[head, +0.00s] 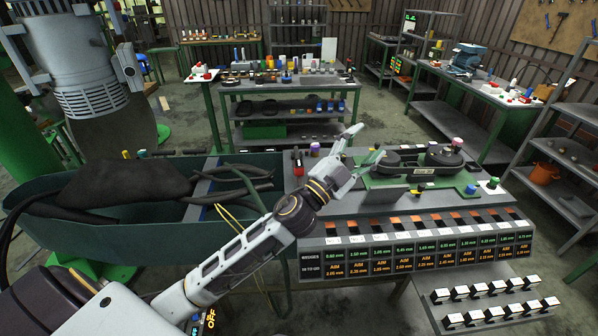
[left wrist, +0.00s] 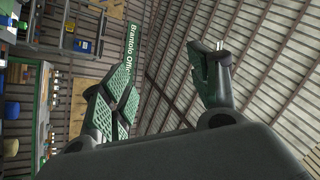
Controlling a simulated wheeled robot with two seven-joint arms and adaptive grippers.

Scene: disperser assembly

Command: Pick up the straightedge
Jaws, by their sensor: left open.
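My left gripper (head: 364,145) is open and empty in the head view, above the left part of the workbench top (head: 340,200). Its green-padded fingers (left wrist: 170,85) are spread apart in the left wrist view, with only wall, roof and distant shelves behind them. I cannot pick out the straightedge with certainty in either view. A flat grey piece (head: 385,195) lies on the bench just right of the gripper, but I cannot tell what it is. A green fixture with dark round parts (head: 425,160) stands behind it. My right gripper is not in view.
The bench front has lit number displays (head: 420,250) under a row of slots. A dark green trough (head: 130,235) with black hoses adjoins on the left. A large grey cylindrical machine (head: 85,65) stands upper left. Red (head: 298,165) and purple-capped (head: 457,144) items stand on the bench.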

